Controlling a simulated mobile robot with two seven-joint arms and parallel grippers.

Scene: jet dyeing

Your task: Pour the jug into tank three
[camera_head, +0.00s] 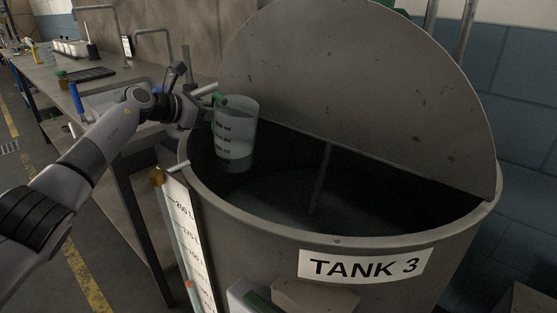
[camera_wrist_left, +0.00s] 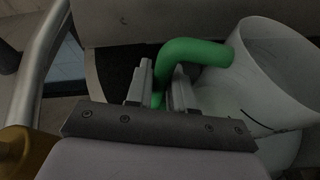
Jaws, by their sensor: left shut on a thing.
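The jug (camera_head: 236,133) is a translucent white measuring jug with black graduation marks and a green handle. My left gripper (camera_head: 206,110) is shut on the green handle. It holds the jug close to upright over the left side of the opening of tank three (camera_head: 458,222), a grey round tank labelled "TANK 3". In the left wrist view my left gripper (camera_wrist_left: 160,92) has its fingers around the green handle (camera_wrist_left: 196,50), and the white jug body (camera_wrist_left: 270,85) is at the right. Pale liquid seems to show in the jug's lower part. My right gripper is not in view.
The tank's half-round lid (camera_head: 365,85) stands raised along the back right of the opening. A level gauge (camera_head: 187,240) runs down the tank's left front. A bench (camera_head: 45,72) with a sink and several items stands at the left. A blue wall is at the right.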

